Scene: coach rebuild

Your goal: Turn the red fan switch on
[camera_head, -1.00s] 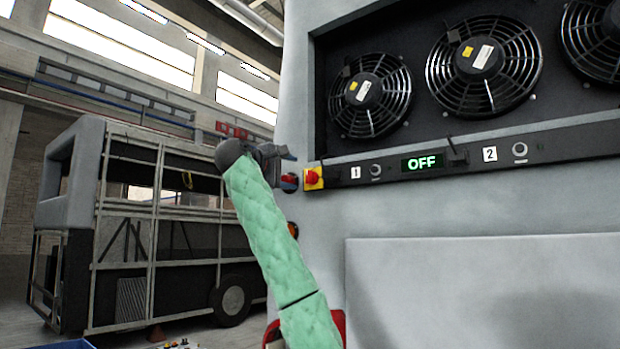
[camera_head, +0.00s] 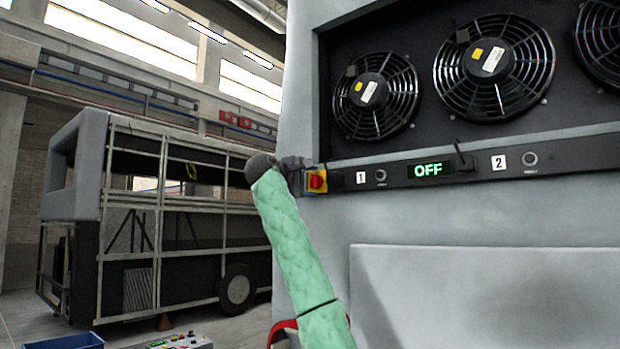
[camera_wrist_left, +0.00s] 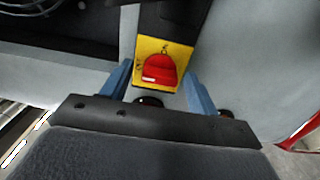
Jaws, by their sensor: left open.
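The red fan switch (camera_head: 316,182) sits on a yellow plate (camera_head: 324,173) at the left end of the black control panel. The green display (camera_head: 428,170) on that panel reads OFF. My left gripper (camera_head: 306,172) is right at the switch, coming from the left with its green-sleeved arm below. In the left wrist view the red switch knob (camera_wrist_left: 159,70) lies ahead, between the two blue fingers of my open left gripper (camera_wrist_left: 160,85). I cannot tell whether a finger touches the knob. My right gripper is not in view.
Several caged fans (camera_head: 375,95) sit in the recess above the panel (camera_head: 470,168). A stripped bus frame (camera_head: 160,210) stands at the left. A blue bin (camera_head: 76,342) and a control box (camera_head: 180,342) show at the bottom left.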

